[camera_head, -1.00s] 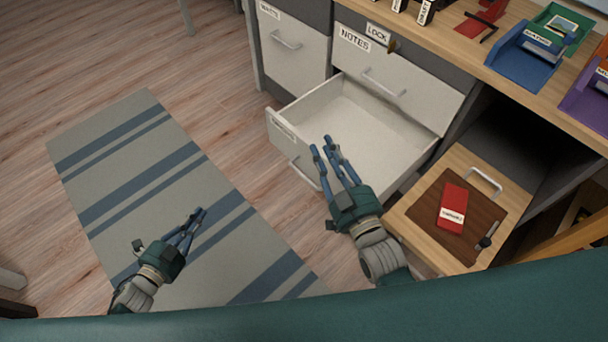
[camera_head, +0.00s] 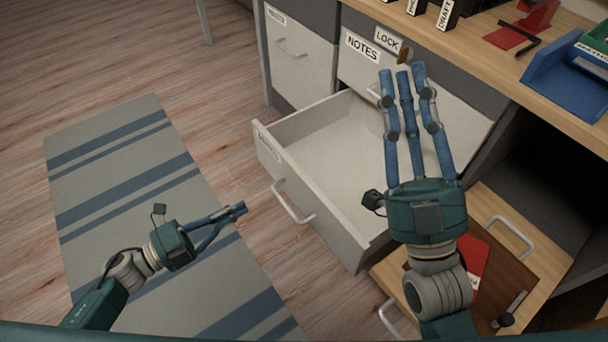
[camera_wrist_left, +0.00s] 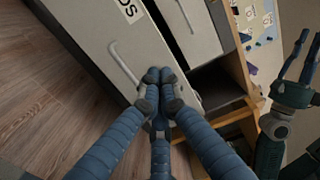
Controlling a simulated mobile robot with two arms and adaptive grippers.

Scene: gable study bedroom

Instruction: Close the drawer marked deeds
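A white drawer (camera_head: 325,205) stands pulled out and empty below the drawer labelled NOTES. Its label (camera_head: 267,146) is too small to read in the head view. In the left wrist view a drawer front (camera_wrist_left: 95,45) shows a handle and a cut-off label ending in S. My left gripper (camera_head: 241,208) has its fingers together, left of the open drawer's handle (camera_head: 293,203) and apart from it. Its closed fingertips (camera_wrist_left: 159,78) appear in front of that drawer front. My right gripper (camera_head: 404,75) has its fingers spread and empty, and hides part of the drawer's right side.
The closed NOTES drawer (camera_head: 362,75) has a LOCK tag and a key. A wooden pull-out board (camera_head: 545,243) with a red item (camera_head: 469,262) sits to the right, partly behind my right arm. A striped rug (camera_head: 110,165) lies on the open floor at left.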

